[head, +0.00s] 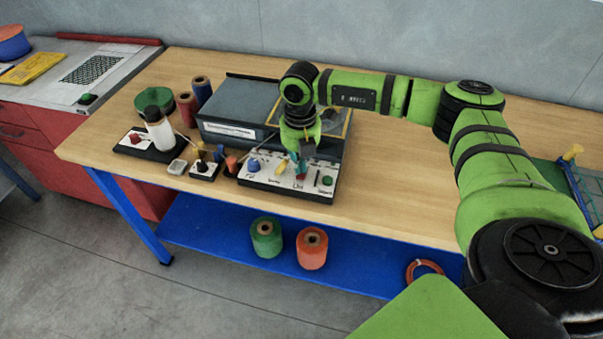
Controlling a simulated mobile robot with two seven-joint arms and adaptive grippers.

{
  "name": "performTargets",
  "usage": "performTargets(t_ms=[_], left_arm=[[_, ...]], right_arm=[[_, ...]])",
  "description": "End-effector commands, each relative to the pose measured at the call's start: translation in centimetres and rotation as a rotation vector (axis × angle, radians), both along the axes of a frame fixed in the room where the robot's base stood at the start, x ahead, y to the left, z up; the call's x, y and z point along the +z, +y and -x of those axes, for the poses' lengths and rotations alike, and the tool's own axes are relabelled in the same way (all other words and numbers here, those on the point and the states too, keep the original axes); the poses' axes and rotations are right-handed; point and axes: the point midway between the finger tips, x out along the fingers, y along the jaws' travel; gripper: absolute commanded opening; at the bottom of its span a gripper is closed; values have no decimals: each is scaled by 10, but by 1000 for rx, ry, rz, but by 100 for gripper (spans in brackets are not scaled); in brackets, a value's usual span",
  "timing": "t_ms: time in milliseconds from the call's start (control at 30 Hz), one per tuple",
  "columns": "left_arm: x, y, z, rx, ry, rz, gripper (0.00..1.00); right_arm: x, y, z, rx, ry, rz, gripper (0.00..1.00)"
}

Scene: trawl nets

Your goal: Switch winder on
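A grey machine (235,108), which looks like the winder, stands on the wooden bench. At its front is a light control panel (262,181) with a blue knob (254,165), a yellow lever (281,170), a red-tipped switch (317,173) and a green button (327,181). The panel's lettering is too small to read. My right gripper (301,172) points down at the middle of the panel, close to the controls. Its fingers are small and dark here, so I cannot tell whether they touch a control or are open. My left gripper is out of view.
A white bottle (160,135), a green spool (154,101) and red and blue spools stand left of the machine. Small knobbed blocks sit beside the panel. The bench front (390,210) is clear.

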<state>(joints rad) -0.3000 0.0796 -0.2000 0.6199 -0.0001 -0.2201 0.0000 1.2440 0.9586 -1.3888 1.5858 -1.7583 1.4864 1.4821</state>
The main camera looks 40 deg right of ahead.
Motion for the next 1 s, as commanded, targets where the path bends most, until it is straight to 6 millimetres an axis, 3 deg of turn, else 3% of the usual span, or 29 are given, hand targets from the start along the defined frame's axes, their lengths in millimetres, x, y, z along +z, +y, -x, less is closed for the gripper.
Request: performTargets(t_ms=[1000], left_arm=[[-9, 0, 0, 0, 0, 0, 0]], right_arm=[[-12, 0, 0, 0, 0, 0, 0]])
